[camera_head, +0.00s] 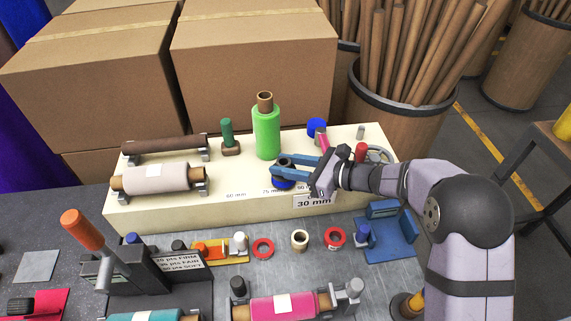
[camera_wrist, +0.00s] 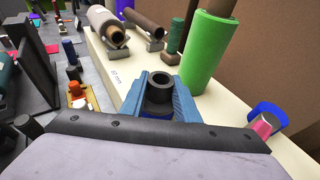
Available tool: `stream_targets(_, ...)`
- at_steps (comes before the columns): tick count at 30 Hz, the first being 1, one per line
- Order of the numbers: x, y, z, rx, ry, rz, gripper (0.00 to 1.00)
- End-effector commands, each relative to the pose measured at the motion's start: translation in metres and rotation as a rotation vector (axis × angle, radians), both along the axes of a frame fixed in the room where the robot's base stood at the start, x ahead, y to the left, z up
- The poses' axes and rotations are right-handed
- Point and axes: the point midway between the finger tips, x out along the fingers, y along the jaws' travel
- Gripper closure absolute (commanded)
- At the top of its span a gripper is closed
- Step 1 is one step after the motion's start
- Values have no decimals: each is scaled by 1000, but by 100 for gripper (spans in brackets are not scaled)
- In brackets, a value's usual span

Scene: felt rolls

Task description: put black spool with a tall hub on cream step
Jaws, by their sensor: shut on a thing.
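The black spool with a tall hub (camera_head: 284,162) is between the blue fingers of my gripper (camera_head: 296,167), near the front edge of the cream step (camera_head: 150,216). In the wrist view the hollow black hub (camera_wrist: 160,82) stands upright between the two fingers (camera_wrist: 160,97). My gripper is shut on the spool. A dark blue round part (camera_head: 283,183) shows just below the spool; the fingers hide much of it. I cannot tell whether the spool touches what is under it.
On the step, a green roll (camera_head: 266,133) stands behind the gripper, a pale roll (camera_head: 155,178) lies on cradles at left, and a blue-and-pink spool (camera_head: 317,129) is behind right. Several small rings and tools, including a red ring (camera_head: 263,249), crowd the grey table in front.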

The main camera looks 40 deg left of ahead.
Motion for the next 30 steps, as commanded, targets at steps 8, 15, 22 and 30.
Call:
stream_targets(8,0,0,-1,1,0,0,100)
stream_targets(15,0,0,-4,1,0,0,100)
stream_targets(22,0,0,-7,1,0,0,100)
stream_targets(30,0,0,-10,1,0,0,62)
